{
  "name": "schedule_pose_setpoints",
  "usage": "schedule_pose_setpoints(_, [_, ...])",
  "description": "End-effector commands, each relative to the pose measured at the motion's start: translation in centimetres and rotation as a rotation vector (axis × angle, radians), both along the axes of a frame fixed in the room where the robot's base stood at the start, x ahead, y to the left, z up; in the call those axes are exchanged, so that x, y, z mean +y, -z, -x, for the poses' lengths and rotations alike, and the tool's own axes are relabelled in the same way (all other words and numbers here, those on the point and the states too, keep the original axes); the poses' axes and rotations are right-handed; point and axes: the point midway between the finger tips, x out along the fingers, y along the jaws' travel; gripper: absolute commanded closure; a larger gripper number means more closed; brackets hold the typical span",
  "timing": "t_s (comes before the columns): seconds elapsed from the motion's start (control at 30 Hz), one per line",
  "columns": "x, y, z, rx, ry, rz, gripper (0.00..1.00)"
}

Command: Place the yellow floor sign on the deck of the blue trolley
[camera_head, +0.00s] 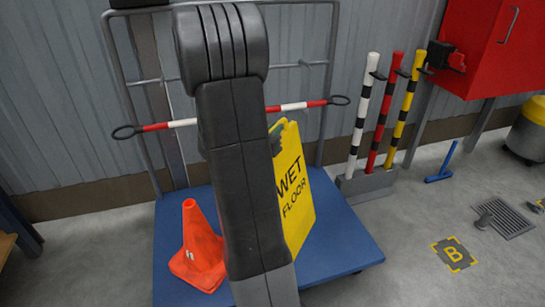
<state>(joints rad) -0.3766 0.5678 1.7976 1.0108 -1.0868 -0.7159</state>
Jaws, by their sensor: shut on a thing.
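The yellow floor sign (297,190), marked WET FLOOR, is upright over the deck of the blue trolley (343,243), right of the middle. My dark arm covers its left part, and I cannot tell whether its lower edge touches the deck. A dark patch shows near the sign's top, but I cannot tell what it is.
An orange cone (197,250) stands on the deck's left part. A red-white bar (297,106) crosses the trolley frame. Striped posts (387,110) stand in a grey base (366,186) to the right. A red cabinet (485,45) is at the upper right. The deck's right part is clear.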

Motion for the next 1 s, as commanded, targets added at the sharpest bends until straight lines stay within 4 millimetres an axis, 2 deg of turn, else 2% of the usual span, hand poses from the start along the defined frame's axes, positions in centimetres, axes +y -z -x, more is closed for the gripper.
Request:
schedule_pose_setpoints(0.03, [0.0, 1.2, 0.0, -0.001, -0.001, 0.003, 1.0])
schedule_pose_setpoints(0.23, [0.0, 2.7, 0.0, -0.003, 0.0, 0.001, 1.0])
schedule_pose_setpoints(0.43, [0.0, 5.4, 0.0, -0.002, 0.0, 0.002, 1.0])
schedule_pose_setpoints(0.87, [0.0, 6.0, 0.0, -0.004, 0.0, 0.001, 1.0])
schedule_pose_setpoints(0.9, [0.0, 5.9, 0.0, -0.002, 0.0, -0.001, 0.78])
schedule_pose_setpoints(0.97, [0.0, 5.9, 0.0, -0.001, 0.0, 0.0, 0.66])
schedule_pose_setpoints(1.0, [0.0, 5.9, 0.0, -0.001, 0.0, 0.0, 0.64])
